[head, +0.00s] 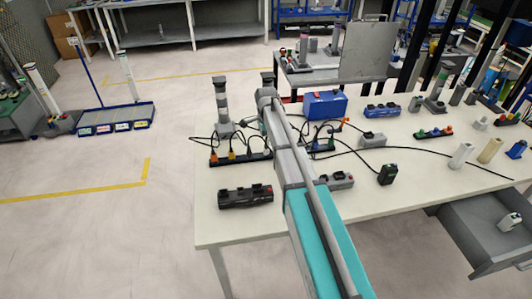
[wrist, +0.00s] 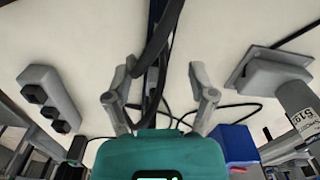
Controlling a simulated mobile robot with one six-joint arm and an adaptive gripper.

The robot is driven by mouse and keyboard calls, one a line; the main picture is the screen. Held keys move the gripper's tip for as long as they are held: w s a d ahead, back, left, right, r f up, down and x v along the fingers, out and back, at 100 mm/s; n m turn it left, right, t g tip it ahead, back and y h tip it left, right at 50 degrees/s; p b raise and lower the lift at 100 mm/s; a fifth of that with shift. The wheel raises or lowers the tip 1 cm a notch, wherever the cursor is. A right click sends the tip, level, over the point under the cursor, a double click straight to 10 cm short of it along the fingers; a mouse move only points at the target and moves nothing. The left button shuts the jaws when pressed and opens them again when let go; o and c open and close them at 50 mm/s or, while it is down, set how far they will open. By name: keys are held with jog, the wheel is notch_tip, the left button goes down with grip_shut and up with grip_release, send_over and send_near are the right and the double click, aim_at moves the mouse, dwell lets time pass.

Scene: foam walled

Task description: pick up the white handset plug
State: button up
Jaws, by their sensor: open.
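I cannot single out the white handset plug with certainty. Pale pieces on the right of the table in the head view are a white block (head: 461,155), a cream block (head: 490,150) and a small white piece (head: 481,124). Another whitish piece (head: 510,222) lies in the open drawer. My gripper (wrist: 161,76) is open in the wrist view, its two fingers apart above the table. Black cables and a dark strip pass between or beneath the fingers; nothing is clearly held. In the head view my arm hides the gripper's fingers.
The white table (head: 225,228) carries power strips, a blue box (head: 325,104), a black adapter (head: 387,174) and loose black cables. In the wrist view a grey socket strip (wrist: 63,90) is left and a grey base (wrist: 262,72) right. The drawer (head: 478,240) stands open.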

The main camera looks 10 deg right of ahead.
aim_at(266, 148)
jog(key=shift+f, duration=0.2)
notch_tip(266, 148, down, 5)
jog(key=b, duration=0.5)
jog(key=shift+w, duration=0.1)
jog(key=shift+r, duration=0.1)
dwell(0.6)
grip_shut()
